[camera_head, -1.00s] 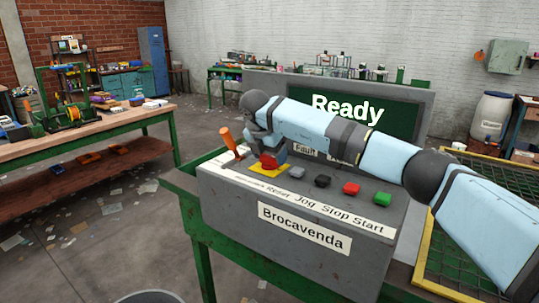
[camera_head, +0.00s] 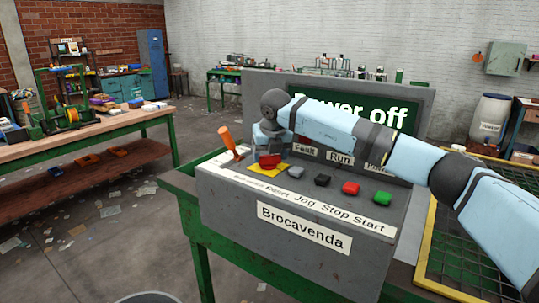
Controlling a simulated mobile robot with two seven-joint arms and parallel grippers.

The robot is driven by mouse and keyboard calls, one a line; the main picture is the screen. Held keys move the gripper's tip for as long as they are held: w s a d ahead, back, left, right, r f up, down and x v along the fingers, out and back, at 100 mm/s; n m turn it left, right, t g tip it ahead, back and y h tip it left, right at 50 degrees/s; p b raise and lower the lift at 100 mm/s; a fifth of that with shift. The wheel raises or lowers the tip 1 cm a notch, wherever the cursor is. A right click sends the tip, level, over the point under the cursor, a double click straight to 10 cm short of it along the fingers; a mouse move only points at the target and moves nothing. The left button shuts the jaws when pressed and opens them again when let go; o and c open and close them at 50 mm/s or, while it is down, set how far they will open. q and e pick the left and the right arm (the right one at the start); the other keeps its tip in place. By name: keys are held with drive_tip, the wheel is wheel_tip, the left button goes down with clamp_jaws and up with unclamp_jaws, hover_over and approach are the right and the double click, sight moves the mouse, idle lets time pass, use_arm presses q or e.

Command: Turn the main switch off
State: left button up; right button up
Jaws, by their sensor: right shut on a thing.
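The grey control box (camera_head: 225,200) carries a red rotary switch (camera_head: 270,161) on a yellow plate (camera_head: 262,171), left of its row of buttons. I take this red knob as the main switch; its label is only partly readable. My right gripper (camera_head: 268,152) comes down over the red knob and is shut on it, with its fingers partly hiding it. The green display (camera_head: 400,117) behind reads "Power off", its first letters partly covered by my right arm. My left gripper is not in view.
An orange lever (camera_head: 228,140) stands tilted just left of the switch. Grey, black, red (camera_head: 350,188) and green (camera_head: 382,198) buttons lie to the right. A yellow-framed mesh (camera_head: 450,240) is at the right. A workbench (camera_head: 100,128) stands at the left.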

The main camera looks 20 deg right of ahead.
drive_tip(key=n+y, duration=0.1)
drive_tip(key=n, duration=0.1)
drive_tip(key=n+p, duration=0.1)
drive_tip(key=n, duration=0.1)
drive_tip(key=shift+w+d+r+y, duration=0.1)
drive_tip(key=shift+r+y, duration=0.05)
drive_tip(key=shift+y, duration=0.25)
drive_tip(key=shift+w+n+g+y+p, duration=0.1)
drive_tip(key=shift+n+g+y+p, duration=0.2)
drive_tip(key=shift+n, duration=0.75)
drive_tip(key=shift+n+g+y+p, duration=0.25)
drive_tip(key=shift+n+y, duration=0.15)
drive_tip(key=shift+n, duration=0.65)
drive_tip(key=o, duration=0.9)
drive_tip(key=v, duration=1.3)
drive_tip(key=shift+d+r, duration=0.1)
drive_tip(key=shift+r, duration=0.2)
